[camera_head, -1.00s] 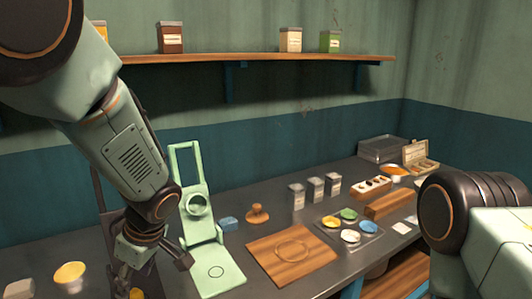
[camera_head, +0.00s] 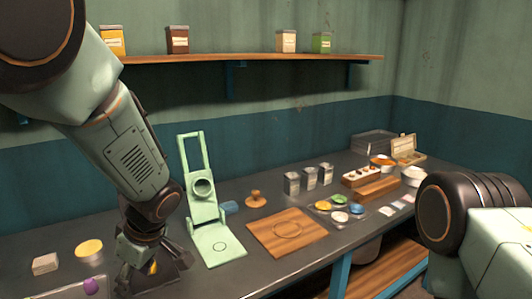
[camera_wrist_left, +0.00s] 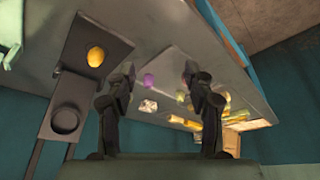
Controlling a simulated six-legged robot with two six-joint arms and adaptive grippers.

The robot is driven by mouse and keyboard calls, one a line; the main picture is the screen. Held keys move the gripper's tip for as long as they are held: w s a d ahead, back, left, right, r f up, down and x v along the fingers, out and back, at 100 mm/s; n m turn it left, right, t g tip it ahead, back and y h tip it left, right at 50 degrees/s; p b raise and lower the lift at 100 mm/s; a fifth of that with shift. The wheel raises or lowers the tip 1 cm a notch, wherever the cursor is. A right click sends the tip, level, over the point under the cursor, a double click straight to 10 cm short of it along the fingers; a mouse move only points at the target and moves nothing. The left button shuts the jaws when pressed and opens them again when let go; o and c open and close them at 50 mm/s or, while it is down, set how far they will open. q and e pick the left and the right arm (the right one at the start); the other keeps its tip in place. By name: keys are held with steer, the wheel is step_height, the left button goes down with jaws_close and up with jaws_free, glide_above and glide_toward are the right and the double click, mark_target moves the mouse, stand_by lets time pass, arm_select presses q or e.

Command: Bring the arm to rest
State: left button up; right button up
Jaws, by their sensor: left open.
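My left arm (camera_head: 130,150) comes down from the upper left in the head view. My left gripper (camera_head: 138,270) hangs in front of a dark stand at the left of the workbench, overlapping it in the picture. In the left wrist view the two dark fingers (camera_wrist_left: 160,85) are spread apart with nothing between them. A yellow object (camera_wrist_left: 95,57) lies on the dark stand's plate (camera_wrist_left: 110,45), to the left of the fingers. My right arm (camera_head: 480,220) shows at the right edge; its gripper is out of view.
A green stand (camera_head: 219,245), a wooden board (camera_head: 265,232), grey canisters (camera_head: 310,178) and colored dishes (camera_head: 339,216) stand on the workbench (camera_head: 225,280). At the lower left are a yellow-topped dish (camera_head: 89,249) and a purple object (camera_head: 91,287). A shelf (camera_head: 270,60) with jars runs along the wall.

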arm_select(q)
steer(key=s+d+f+m+g+h, duration=0.1)
steer(key=s+d+f+m+h, duration=0.1)
steer(key=s+f+m, duration=0.5)
steer(key=s+d+f+h, duration=0.15)
steer(key=s+f, duration=0.35)
steer(key=f, duration=0.5)
steer(key=s+f+m, duration=0.4)
steer(key=s, duration=0.6)
steer(key=s+f+m, duration=0.3)
steer(key=s+m, duration=0.1)
steer(key=s, duration=0.6)
step_height(320, 180, down, 9)
steer(key=b, duration=0.8)
steer(key=shift+w+a+r+h, duration=0.15)
steer(key=shift+w+a+h, duration=0.25)
steer(key=shift+h, duration=0.05)
arm_select(e)
step_height(320, 180, down, 8)
steer(key=shift+s, duration=0.25)
steer(key=shift+a, duration=0.1)
